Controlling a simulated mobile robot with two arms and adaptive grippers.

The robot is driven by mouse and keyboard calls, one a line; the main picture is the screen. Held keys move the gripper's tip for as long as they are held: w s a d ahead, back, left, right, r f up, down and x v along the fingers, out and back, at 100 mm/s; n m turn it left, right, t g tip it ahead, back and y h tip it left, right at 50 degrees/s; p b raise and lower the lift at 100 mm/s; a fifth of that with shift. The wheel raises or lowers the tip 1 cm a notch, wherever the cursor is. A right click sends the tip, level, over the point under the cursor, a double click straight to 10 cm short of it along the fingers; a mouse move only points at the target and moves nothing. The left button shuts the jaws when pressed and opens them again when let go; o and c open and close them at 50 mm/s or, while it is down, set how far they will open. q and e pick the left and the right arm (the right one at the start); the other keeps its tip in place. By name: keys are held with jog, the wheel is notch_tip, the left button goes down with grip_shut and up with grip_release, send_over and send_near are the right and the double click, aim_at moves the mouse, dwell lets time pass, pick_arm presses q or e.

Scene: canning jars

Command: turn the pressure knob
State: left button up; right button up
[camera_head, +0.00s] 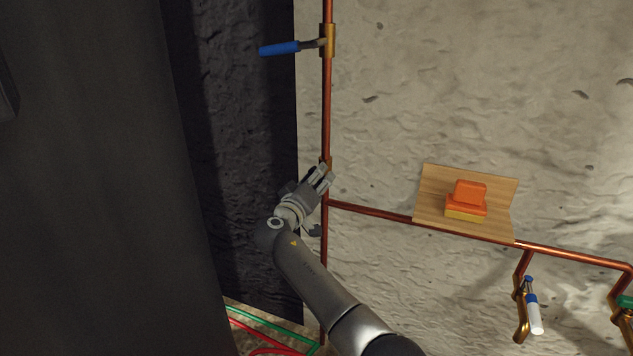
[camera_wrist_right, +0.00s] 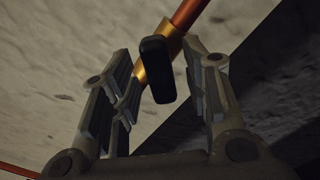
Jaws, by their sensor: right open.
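The pressure knob (camera_wrist_right: 158,68) looks like a small black upright lever or handle on a brass fitting (camera_wrist_right: 172,40) of the copper pipe. In the right wrist view it stands between the open fingers of my right gripper (camera_wrist_right: 160,60), with a gap on both sides. My left gripper is not in view.
A valve with a blue lever (camera_head: 280,48) sits higher on the pipe. A dark panel (camera_head: 90,190) fills the left side.

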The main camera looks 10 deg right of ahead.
grip_shut()
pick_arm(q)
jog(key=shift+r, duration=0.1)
pick_arm(e)
jog(key=shift+n, duration=0.3)
pick_arm(q)
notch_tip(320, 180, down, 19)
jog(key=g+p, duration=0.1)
jog(key=p, duration=0.4)
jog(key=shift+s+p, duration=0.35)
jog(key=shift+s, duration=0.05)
pick_arm(e)
jog(key=shift+f+n, duration=0.1)
jog(key=shift+n, duration=6.4)
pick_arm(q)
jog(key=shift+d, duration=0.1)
